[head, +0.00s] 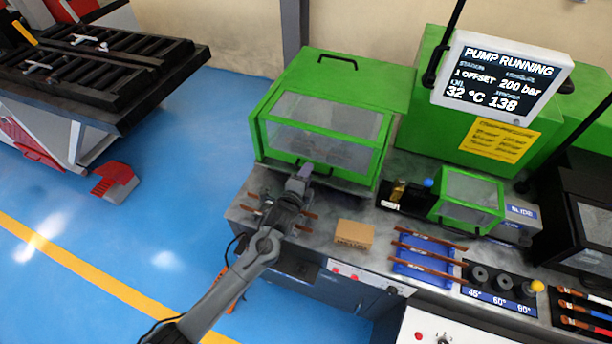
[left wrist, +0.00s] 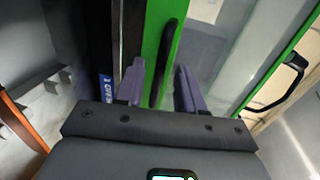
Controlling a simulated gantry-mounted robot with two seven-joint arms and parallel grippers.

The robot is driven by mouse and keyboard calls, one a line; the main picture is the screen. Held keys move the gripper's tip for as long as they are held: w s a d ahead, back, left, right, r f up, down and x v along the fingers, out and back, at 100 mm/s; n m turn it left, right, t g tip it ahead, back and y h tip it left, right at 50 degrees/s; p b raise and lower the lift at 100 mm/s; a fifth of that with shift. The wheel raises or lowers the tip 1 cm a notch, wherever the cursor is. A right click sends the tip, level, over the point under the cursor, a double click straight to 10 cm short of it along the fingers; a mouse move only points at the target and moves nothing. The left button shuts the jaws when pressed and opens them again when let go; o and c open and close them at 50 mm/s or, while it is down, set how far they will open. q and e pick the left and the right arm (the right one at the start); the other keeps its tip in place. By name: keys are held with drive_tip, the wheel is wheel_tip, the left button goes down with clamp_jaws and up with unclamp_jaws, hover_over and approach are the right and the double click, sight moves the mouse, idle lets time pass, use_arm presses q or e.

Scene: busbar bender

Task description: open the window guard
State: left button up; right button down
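The window guard is a large green box with a clear front window (head: 325,112). It looks closed over the left part of the workbench. In the left wrist view, its green frame (left wrist: 160,25) carries a black bar handle (left wrist: 167,58). My left gripper (head: 304,172) is at the lower front edge of the guard. In the left wrist view, its two purple-grey fingers (left wrist: 158,88) stand apart with the handle between them, and gaps show beside the handle. Whether either finger touches the handle I cannot tell. My right gripper is not in view.
A second black handle (head: 338,61) sits on the green box top. A cardboard-coloured block (head: 354,234) and copper bars on a blue rack (head: 425,257) lie right of my arm. A smaller green guard (head: 470,199) and a screen (head: 503,77) stand further right. Blue floor lies left.

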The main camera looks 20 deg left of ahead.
use_arm(q)
clamp_jaws()
idle(0.4)
